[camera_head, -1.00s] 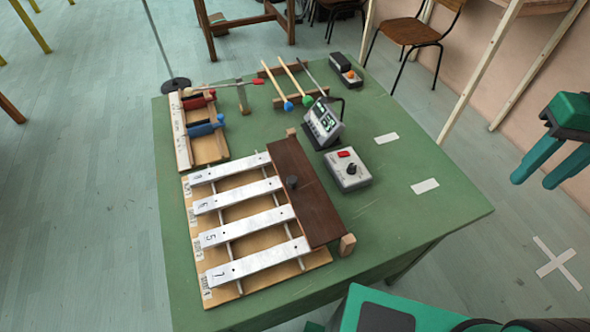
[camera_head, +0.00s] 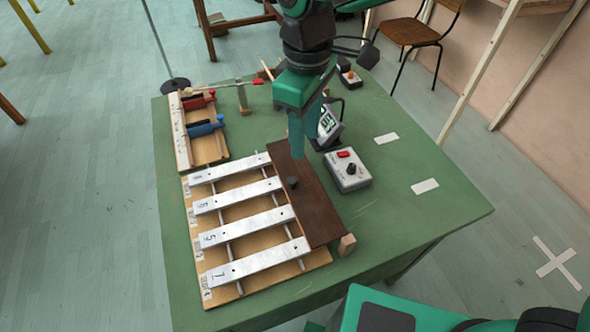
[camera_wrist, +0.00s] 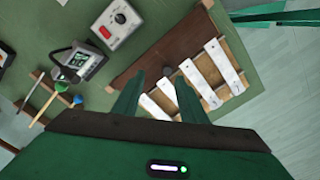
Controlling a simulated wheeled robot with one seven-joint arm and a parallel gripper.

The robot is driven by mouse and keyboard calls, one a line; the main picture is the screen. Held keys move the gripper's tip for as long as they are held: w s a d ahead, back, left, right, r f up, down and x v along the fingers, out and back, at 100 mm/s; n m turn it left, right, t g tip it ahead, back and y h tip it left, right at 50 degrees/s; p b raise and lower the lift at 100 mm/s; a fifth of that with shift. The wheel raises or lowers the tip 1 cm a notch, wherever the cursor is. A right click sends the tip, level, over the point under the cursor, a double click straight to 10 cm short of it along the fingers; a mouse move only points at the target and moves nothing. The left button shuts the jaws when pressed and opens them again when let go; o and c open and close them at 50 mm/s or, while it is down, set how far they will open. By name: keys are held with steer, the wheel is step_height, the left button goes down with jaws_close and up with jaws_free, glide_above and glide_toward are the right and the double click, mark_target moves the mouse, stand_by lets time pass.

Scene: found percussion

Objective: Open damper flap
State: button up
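The damper flap (camera_head: 312,207) is a dark brown board lying flat over the right ends of the metal bars (camera_head: 250,225). It also shows in the wrist view (camera_wrist: 150,65). A small dark knob (camera_head: 292,182) stands on the flap; in the wrist view the knob (camera_wrist: 168,71) appears between my finger tips. My gripper (camera_head: 297,152) is above the far part of the flap, pointing down. In the wrist view my gripper's two fingers (camera_wrist: 160,92) are spread apart with nothing between them. I cannot tell the exact height over the knob.
A grey box with a red button (camera_head: 348,172) is just right of the flap. A tilted display device (camera_head: 328,125) stands behind it, partly hidden by my gripper.

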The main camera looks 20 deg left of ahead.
mark_target(292, 178)
steer(key=shift+n, duration=0.4)
steer(key=f, duration=0.3)
steer(key=s+a+f, duration=0.1)
steer(key=f, duration=0.3)
steer(key=a+f, duration=0.1)
steer(key=f, duration=0.3)
steer(key=shift+s, duration=0.3)
steer(key=shift+c, duration=0.4)
jaws_close()
